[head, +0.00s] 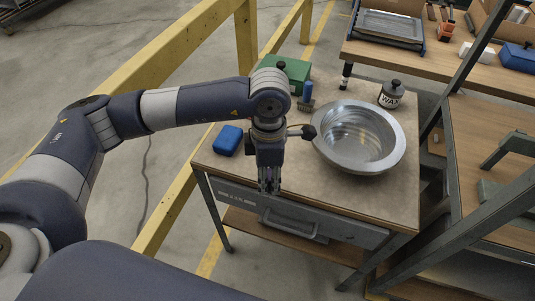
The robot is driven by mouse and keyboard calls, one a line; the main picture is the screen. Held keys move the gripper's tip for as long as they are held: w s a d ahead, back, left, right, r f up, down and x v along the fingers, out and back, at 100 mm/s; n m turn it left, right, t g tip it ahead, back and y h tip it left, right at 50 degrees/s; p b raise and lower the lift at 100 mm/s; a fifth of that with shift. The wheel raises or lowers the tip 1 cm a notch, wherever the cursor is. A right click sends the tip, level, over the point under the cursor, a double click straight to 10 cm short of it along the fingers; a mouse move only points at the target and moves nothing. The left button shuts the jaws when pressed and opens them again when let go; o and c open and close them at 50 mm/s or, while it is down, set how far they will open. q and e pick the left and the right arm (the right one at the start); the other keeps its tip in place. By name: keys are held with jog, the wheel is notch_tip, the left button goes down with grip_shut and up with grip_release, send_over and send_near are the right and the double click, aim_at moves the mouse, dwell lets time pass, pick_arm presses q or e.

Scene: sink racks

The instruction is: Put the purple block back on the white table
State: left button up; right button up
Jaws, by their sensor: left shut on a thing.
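My left gripper (269,187) points down over the front edge of the workbench (300,180). It is shut on the purple block (268,178), of which only a small purple patch shows between the fingers. The fingers hide the rest of the block, and I cannot tell whether it touches the bench. The bench has a tan top, grey legs and a grey drawer. No table with a clearly white top shows. My right gripper is not in view.
A large metal bowl (358,138) stands right of my gripper, and a blue box (228,140) lies to its left. Behind are a green box (285,75), a brush (306,97) and a wax jar (391,94). Yellow rails (165,60) run left; a shelf rack (495,150) stands right.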

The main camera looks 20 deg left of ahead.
pick_arm(q)
jog(key=w+a, duration=0.1)
jog(key=w, duration=0.2)
jog(key=w+a+p, duration=0.1)
jog(key=w, duration=0.2)
jog(key=w+a, duration=0.1)
jog(key=w, duration=0.1)
jog(key=shift+w+f+p, duration=0.35)
jog(key=shift+w+f, duration=0.05)
notch_tip(320, 180, down, 3)
jog(key=shift+s+r+p, duration=0.1)
jog(key=shift+r+p, duration=0.05)
jog(key=shift+p, duration=0.35)
jog(key=shift+f, duration=0.4)
jog(key=shift+f, duration=0.1)
jog(key=shift+f, duration=0.15)
jog(key=o, duration=1)
